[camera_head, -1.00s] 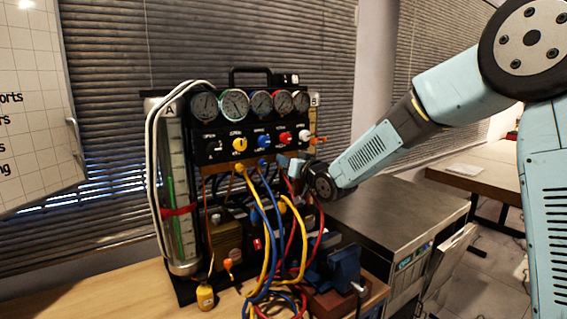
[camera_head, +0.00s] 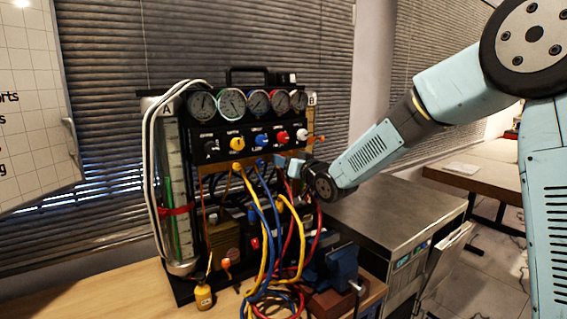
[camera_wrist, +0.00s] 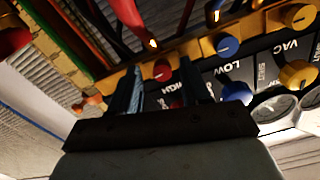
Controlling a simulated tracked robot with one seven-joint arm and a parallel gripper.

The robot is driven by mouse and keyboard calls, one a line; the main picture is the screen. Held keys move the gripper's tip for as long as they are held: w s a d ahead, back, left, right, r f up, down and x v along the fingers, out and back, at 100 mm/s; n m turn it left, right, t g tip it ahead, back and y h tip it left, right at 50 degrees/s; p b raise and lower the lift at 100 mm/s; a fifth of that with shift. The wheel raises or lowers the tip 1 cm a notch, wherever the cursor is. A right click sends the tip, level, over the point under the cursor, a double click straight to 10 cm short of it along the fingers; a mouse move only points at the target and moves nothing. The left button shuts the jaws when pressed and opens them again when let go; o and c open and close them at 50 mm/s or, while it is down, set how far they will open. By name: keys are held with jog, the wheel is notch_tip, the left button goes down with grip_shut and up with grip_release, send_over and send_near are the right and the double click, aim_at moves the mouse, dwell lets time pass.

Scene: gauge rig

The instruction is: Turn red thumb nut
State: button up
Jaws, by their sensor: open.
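The red thumb nut (camera_wrist: 162,70) sits on the brass manifold bar (camera_wrist: 112,84) in the wrist view, with a pale mark on its face. My gripper (camera_wrist: 161,76) is open, one finger on each side of that nut in the picture. I cannot tell whether the fingers touch it or how deep they reach. In the head view my gripper (camera_head: 286,162) is at the right end of the bar and hides the nut. The blue thumb nut (camera_wrist: 228,45) and a yellow thumb nut (camera_wrist: 299,16) are farther right along the bar in the wrist view.
Red, blue and yellow hoses (camera_head: 283,220) hang below the bar. A panel with a red knob (camera_head: 282,137), other knobs and gauges (camera_head: 258,102) is above it. An orange-tipped part (camera_head: 316,139) juts out at the right. A blue vise (camera_head: 342,264) stands below.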

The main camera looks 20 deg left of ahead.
jog(key=v, duration=1.3)
